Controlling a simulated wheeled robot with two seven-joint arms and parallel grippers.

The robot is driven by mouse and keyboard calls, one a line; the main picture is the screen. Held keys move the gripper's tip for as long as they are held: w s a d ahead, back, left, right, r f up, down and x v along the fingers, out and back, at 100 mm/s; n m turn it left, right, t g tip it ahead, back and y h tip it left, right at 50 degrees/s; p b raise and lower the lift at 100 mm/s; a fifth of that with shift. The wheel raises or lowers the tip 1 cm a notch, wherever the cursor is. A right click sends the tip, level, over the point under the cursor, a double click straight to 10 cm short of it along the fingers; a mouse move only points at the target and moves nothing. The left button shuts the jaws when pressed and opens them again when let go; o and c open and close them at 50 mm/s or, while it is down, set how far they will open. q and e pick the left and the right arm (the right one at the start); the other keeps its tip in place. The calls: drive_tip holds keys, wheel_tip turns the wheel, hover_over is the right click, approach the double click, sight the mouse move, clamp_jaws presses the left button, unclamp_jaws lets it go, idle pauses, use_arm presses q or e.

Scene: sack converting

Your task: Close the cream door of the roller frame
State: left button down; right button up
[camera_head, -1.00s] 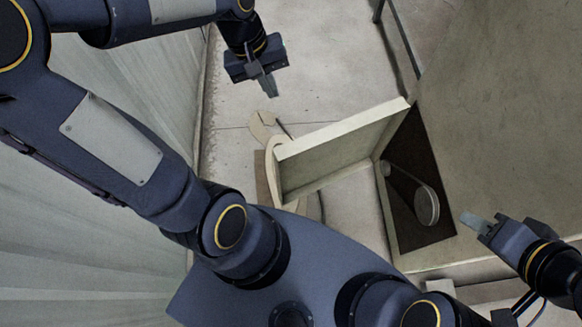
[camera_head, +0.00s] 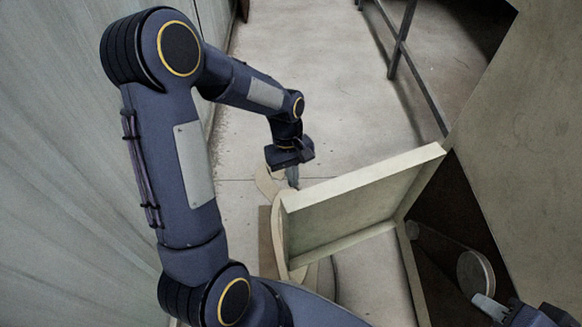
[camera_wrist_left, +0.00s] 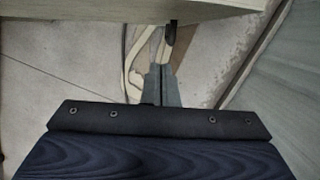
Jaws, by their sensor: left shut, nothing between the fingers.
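The cream door (camera_head: 345,205) of the roller frame stands wide open, its free edge toward the left and its hinged side against the cream frame (camera_head: 412,275). Behind it the dark opening (camera_head: 445,225) holds a grey round roller or disc (camera_head: 475,273). My left gripper (camera_head: 293,179) is shut and empty, just beyond the door's free corner; I cannot tell whether it touches. In the left wrist view its fingers (camera_wrist_left: 161,82) are together, below a cream panel edge (camera_wrist_left: 100,18) that looks like the door. My right gripper (camera_head: 484,303) is at the lower right, near the opening, partly cut off.
A grey corrugated wall (camera_head: 60,150) runs along the left. A dark metal rail (camera_head: 405,55) stands at the back. The floor (camera_head: 300,90) beyond the door is clear.

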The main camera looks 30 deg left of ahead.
sight(300, 196)
use_arm(q)
drive_tip(key=s+d, duration=0.1)
drive_tip(key=s+d+f+b, duration=0.1)
drive_tip(key=d, duration=0.1)
drive_tip(key=shift+s+d+f+b, duration=0.25)
drive_tip(key=shift+s+f+b, duration=0.05)
drive_tip(key=shift+s+f, duration=0.1)
drive_tip(key=shift+d, duration=0.1)
